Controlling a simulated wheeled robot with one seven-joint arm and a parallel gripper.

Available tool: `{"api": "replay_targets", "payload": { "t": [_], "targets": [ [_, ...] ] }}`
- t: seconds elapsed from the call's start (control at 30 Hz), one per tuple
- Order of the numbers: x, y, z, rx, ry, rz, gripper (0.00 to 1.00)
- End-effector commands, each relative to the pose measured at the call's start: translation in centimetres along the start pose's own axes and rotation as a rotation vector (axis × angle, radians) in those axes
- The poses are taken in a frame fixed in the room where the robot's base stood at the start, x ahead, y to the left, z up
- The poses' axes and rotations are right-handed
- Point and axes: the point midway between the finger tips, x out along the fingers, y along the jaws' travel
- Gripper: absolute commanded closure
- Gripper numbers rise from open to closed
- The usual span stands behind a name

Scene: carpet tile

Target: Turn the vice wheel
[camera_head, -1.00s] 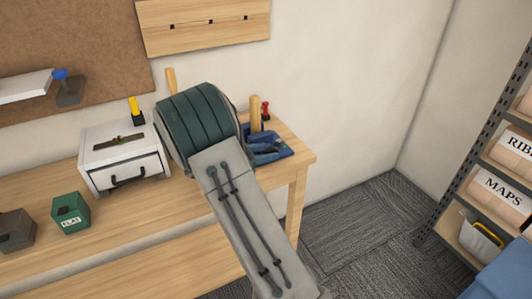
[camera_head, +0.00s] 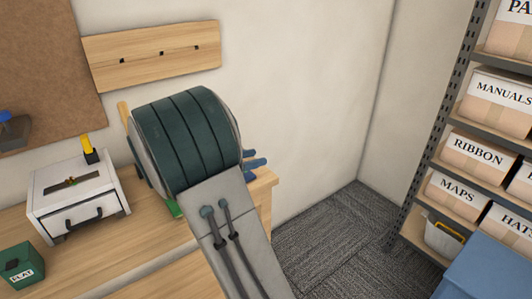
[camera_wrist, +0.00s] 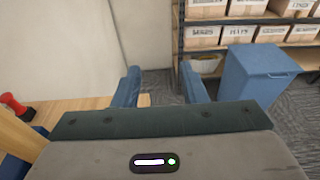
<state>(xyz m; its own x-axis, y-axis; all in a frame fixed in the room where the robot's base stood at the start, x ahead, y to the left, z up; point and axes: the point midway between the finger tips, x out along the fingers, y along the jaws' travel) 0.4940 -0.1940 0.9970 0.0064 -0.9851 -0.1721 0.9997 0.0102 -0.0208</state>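My gripper (camera_wrist: 160,88) is open, with two blue fingers well apart and nothing between them. In the head view, its fingers (camera_head: 256,160) seem to show just past my green arm housing, above the bench's right corner. I cannot clearly make out the vice or its wheel now; my arm covers most of that corner in the head view. In the wrist view, a blue part (camera_wrist: 14,167), possibly of the vice, shows at the lower left, apart from the fingers. A red-topped item (camera_wrist: 14,104) stands near it.
The wooden bench (camera_head: 95,262) holds a white drawer box (camera_head: 75,205) and a green box (camera_head: 22,268) at left. A shelf rack (camera_head: 425,150) with labelled boxes and a blue bin (camera_head: 485,270) stand at right. The carpet (camera_head: 335,240) between is clear.

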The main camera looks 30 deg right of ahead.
Motion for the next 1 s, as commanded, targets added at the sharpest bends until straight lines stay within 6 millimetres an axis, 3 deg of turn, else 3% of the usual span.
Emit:
{"api": "replay_targets", "payload": {
  "t": [0.2,0.47,0.77,0.87,1.0],
  "targets": [
    [1.8,-2.2,2.1,0.001,0.001,-0.002,0.62],
    [2.4,-3.0,2.9,-0.001,0.0,0.0,0.62],
    [2.4,-3.2,2.8,0.007,0.008,-0.003,0.61],
    [2.3,-4.2,2.3,0.059,0.062,-0.023,0.61],
    [1.2,-7.6,0.4,0.249,0.253,-0.1,0.61]
  ]
}}
